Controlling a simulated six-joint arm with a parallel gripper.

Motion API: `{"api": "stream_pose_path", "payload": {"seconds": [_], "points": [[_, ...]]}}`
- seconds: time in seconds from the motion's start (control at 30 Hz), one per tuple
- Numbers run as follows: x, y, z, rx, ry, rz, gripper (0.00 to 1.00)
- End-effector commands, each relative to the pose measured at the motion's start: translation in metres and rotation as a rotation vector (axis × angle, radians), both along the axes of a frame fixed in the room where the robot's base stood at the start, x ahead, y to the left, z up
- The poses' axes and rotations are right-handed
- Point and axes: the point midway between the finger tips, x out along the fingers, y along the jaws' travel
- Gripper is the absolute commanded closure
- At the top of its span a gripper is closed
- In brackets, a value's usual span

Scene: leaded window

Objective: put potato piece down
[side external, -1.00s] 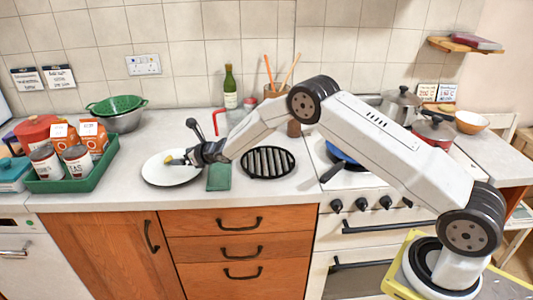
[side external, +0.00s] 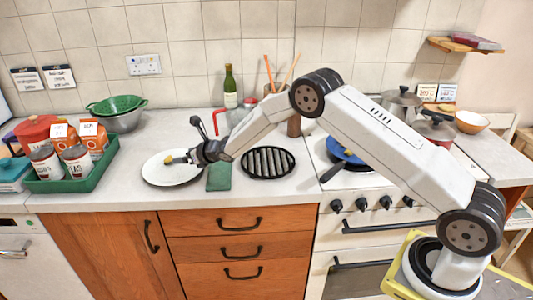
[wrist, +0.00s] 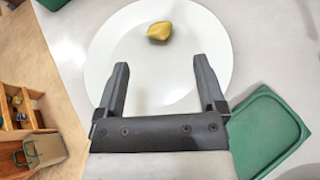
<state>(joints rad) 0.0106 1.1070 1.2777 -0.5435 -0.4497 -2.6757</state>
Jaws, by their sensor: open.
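The potato piece (wrist: 159,31) is small and yellow-brown, and lies on the white plate (wrist: 128,60) in the wrist view. In the side external view the plate (side external: 160,179) rests on the counter, with the potato piece (side external: 169,161) on it, left of my gripper. My gripper (wrist: 166,80) is open over the plate, its two black fingers apart with only plate showing between them. The potato piece is beyond the fingertips and apart from them. In the side external view my gripper (side external: 187,159) is at the plate's right side.
A green board (wrist: 268,128) lies right of the plate. A black ribbed grill plate (side external: 268,162) is farther right. A green tray (side external: 100,177) with cans and cartons stands to the left.

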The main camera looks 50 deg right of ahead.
Motion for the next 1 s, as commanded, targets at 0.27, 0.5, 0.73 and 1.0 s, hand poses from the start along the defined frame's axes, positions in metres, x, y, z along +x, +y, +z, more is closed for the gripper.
{"api": "stream_pose_path", "payload": {"seconds": [0.27, 0.5, 0.73, 1.0], "points": [[-0.028, -0.01, 0.019, 0.278, 0.155, -0.21, 0.11], [-0.072, -0.02, 0.036, 0.615, 0.321, -0.5, 0.11], [-0.124, -0.028, 0.049, 0.931, 0.447, -0.811, 0.11], [-0.195, -0.034, 0.059, 1.283, 0.541, -1.21, 0.11]]}}
